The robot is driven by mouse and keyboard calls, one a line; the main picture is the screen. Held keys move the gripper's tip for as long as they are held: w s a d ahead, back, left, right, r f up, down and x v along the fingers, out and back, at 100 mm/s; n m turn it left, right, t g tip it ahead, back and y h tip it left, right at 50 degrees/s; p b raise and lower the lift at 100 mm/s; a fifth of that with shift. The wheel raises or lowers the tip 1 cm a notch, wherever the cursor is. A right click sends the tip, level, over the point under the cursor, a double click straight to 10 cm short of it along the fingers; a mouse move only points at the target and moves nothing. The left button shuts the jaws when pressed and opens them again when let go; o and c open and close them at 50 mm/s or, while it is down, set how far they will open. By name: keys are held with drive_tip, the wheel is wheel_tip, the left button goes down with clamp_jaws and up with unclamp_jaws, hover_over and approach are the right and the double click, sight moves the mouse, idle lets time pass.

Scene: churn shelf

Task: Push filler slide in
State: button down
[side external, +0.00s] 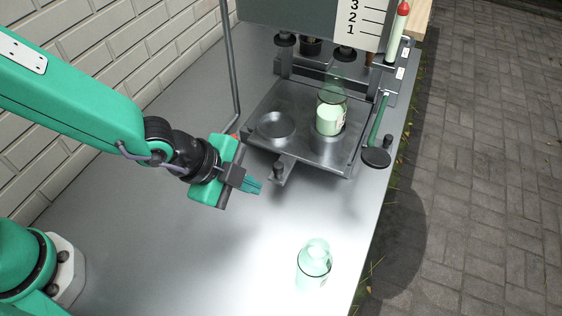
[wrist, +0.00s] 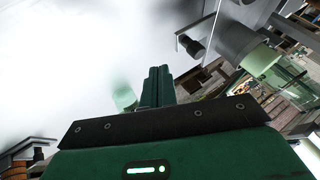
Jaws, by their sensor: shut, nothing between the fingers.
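The filler slide, a grey metal tray (side external: 290,105), reaches out from under the filler. It has an empty round seat (side external: 276,127) on the left and a seat on the right holding a bottle (side external: 331,112) with pale green contents. A dark knob (side external: 278,170) stands on a bracket at the slide's front edge; what looks like the same knob shows in the wrist view (wrist: 192,46). My gripper (side external: 257,186) is shut and empty, just left of and below the knob in the side view, apart from it. Its fingers also show in the wrist view (wrist: 158,72).
A clear greenish bottle (side external: 313,262) stands alone near the worktop's front right. A green lever with a black round end (side external: 376,157) is right of the slide. A thin grey post (side external: 230,70) rises at the slide's left. The worktop (side external: 180,255) between is bare.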

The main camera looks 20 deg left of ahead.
sight(274, 165)
drive_tip(key=shift+w+d+f, duration=0.1)
drive_tip(key=shift+w+d, duration=0.05)
drive_tip(key=shift+w, duration=0.55)
drive_tip(key=shift+w+d+f, duration=0.15)
drive_tip(key=shift+w, duration=0.55)
drive_tip(key=shift+w+d+f, duration=0.1)
drive_tip(key=shift+w+d, duration=0.05)
drive_tip(key=shift+w, duration=0.55)
drive_tip(key=shift+w+y, duration=0.3)
drive_tip(key=shift+w, duration=1)
drive_tip(key=shift+s, duration=0.1)
drive_tip(key=s+a+r, duration=0.5)
drive_tip(key=s+r, duration=0.2)
drive_tip(key=r, duration=0.1)
drive_tip(key=shift+s, duration=0.4)
